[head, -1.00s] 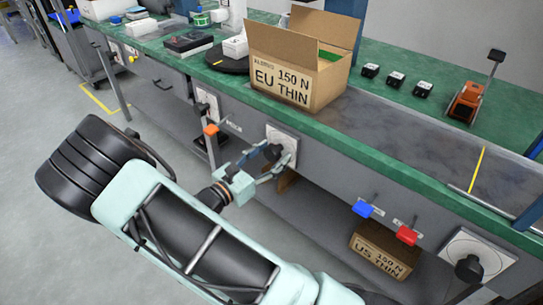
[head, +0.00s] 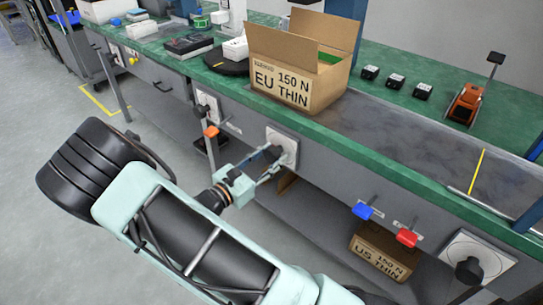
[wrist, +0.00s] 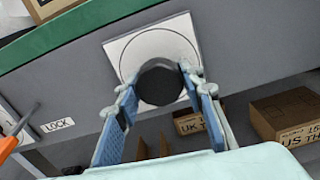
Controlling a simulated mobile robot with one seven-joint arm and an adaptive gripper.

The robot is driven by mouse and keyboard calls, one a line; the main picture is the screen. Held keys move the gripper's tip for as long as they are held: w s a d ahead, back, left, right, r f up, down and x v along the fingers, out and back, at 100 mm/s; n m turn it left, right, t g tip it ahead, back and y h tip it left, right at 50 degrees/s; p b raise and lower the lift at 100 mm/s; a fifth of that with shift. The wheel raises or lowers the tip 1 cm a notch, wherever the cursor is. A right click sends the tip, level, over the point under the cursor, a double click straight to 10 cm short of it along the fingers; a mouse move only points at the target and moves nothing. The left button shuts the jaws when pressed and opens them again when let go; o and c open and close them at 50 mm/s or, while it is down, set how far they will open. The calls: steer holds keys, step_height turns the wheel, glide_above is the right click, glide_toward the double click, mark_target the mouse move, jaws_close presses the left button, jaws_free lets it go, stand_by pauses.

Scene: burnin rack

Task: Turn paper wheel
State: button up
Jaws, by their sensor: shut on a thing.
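A round black knob (wrist: 163,82) sits on a white square plate (wrist: 122,47) with a thin circle drawn on it, on the grey front panel of the bench. The same knob (head: 280,154) and plate (head: 291,144) show in the head view, below the brown box. My gripper (head: 272,162) reaches the knob from the front left. In the wrist view, the blue-padded fingers of my gripper (wrist: 160,88) are on either side of the knob and shut on it. Which way the knob is turned cannot be told. No label naming this knob as the paper wheel is readable.
An orange lever (head: 211,132) stands left of the plate, near a LOCK label (wrist: 58,125). Blue (head: 362,211) and red (head: 406,237) handles and another round dial (head: 486,247) are to the right. An open box (head: 295,88) stands above; cartons (wrist: 287,115) lie below.

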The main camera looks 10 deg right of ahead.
steer(key=m, duration=0.3)
steer(key=shift+m, duration=2.3)
steer(key=shift+a, duration=0.1)
steer(key=o, duration=1.2)
steer(key=shift+c, duration=0.2)
steer(key=v, duration=1.2)
